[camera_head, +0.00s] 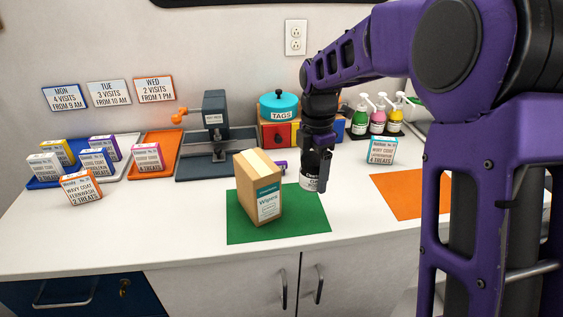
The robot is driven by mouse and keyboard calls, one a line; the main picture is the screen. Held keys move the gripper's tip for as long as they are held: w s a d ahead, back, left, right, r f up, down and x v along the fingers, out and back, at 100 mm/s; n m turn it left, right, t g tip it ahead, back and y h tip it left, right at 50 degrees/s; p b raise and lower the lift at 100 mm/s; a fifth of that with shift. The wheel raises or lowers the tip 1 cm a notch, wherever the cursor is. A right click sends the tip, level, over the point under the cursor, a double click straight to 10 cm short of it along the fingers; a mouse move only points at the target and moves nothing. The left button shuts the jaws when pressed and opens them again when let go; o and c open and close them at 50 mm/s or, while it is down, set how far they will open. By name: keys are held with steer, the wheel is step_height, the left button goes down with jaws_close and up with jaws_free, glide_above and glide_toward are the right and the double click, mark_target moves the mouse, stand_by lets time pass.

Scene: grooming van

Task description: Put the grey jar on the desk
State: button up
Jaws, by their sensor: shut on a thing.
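My gripper (317,168) points down over the back right part of the green mat and is shut on a pale grey jar (308,179) with dark print on its label. The gripper's fingers hide part of the jar. I cannot tell whether the jar's base touches the green mat (290,228) or hangs just above it. The desk seems to be the long white worktop (120,237) under everything.
A cardboard box (262,205) labelled Wipes stands on the green mat, just left of the jar. An orange mat (400,195) lies bare at right. Small boxes and trays fill the left (80,200). A teal TAGS jar (279,105) and pump bottles (377,120) stand behind. The front left worktop is clear.

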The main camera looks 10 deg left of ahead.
mark_target(310, 155)
steer(key=shift+w+a+r+n, duration=0.25)
steer(key=shift+w+a+n, duration=0.3)
steer(key=shift+n, duration=0.35)
step_height(310, 155, down, 10)
steer(key=shift+r+b, duration=0.15)
steer(key=shift+b, duration=0.55)
steer(key=o, duration=1.4)
step_height(310, 155, up, 12)
steer(key=shift+p, duration=0.85)
